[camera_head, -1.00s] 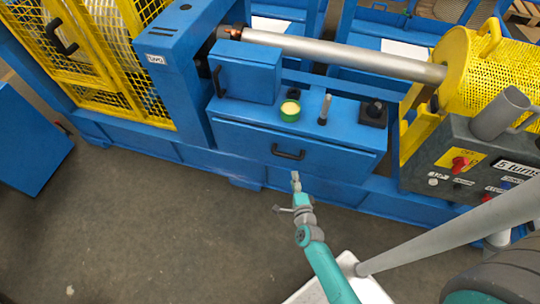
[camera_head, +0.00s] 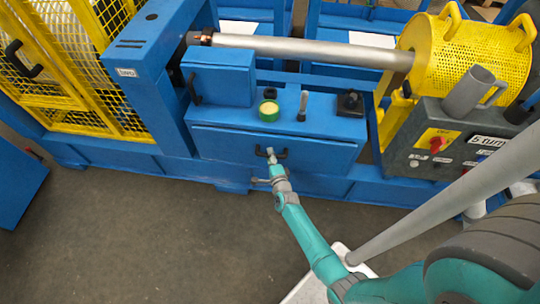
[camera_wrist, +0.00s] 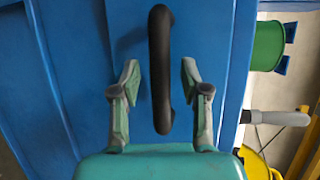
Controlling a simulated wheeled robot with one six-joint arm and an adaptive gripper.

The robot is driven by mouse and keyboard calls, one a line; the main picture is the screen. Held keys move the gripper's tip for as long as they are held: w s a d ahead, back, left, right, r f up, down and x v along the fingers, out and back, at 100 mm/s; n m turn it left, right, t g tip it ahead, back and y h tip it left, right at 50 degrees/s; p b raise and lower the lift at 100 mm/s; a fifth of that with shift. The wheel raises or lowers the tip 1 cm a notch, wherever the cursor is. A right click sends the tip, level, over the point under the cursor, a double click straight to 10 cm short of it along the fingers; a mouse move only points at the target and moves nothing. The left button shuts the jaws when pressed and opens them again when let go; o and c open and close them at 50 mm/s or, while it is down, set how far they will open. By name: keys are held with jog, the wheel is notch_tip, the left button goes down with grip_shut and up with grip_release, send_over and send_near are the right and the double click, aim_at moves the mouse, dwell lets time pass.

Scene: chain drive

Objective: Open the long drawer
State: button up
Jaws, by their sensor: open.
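The long drawer (camera_head: 320,153) is the wide blue front below the machine's ledge, and it looks shut. Its black handle (camera_head: 283,154) is a curved bar; in the wrist view the handle (camera_wrist: 160,70) runs up and down the picture. My gripper (camera_head: 271,153) is at the handle in the head view. In the wrist view my open gripper (camera_wrist: 160,75) has one finger on each side of the handle, with gaps visible on both sides. The fingertips partly cover the handle in the head view.
A small blue box (camera_head: 219,76) with its own black handle sits above left. A green round container (camera_head: 269,111), an upright grey-handled tool (camera_head: 302,106) and a black block (camera_head: 350,104) stand on the ledge. A control panel (camera_head: 450,140) is at the right. The floor (camera_head: 150,240) in front is clear.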

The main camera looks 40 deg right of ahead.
jog(key=shift+w+d+f, duration=0.1)
jog(key=shift+w+d, duration=0.1)
jog(key=shift+w, duration=0.15)
grip_shut()
